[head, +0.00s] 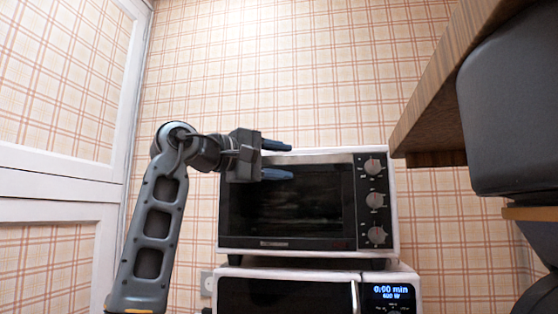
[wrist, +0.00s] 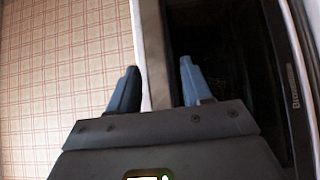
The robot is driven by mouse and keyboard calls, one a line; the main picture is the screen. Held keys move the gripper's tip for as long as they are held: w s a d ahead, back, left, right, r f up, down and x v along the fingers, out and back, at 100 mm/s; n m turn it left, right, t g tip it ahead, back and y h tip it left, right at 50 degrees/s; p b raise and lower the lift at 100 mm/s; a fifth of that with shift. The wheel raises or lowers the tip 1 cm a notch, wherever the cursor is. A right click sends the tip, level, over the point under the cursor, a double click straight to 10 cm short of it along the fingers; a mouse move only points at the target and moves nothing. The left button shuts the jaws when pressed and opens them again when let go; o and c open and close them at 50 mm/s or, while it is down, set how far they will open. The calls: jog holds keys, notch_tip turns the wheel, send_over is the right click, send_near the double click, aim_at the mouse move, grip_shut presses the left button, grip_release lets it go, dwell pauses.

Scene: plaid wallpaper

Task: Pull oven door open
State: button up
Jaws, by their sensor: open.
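The oven (head: 300,242) is a white countertop oven with a dark glass front door (head: 310,212), which looks shut. My gripper (head: 291,160) is at the oven's upper left, its two blue fingers open, one above the other and pointing right. The lower finger overlaps the top of the door in the head view. In the wrist view, my gripper (wrist: 159,64) is open and empty, with the oven's pale edge and grey door frame between the fingers. The dark door (wrist: 225,50) lies behind the right finger. I cannot tell whether the fingers touch the oven. No handle is clearly visible.
Three knobs (head: 375,199) line the oven's right side. The oven stands on a microwave (head: 285,295) with a lit display. A wooden shelf (head: 425,100) and a dark grey object (head: 515,110) hang at upper right. A white-framed panel (head: 60,185) is at left.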

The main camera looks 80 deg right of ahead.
jog(key=shift+c, duration=0.2)
grip_shut()
dwell(0.4)
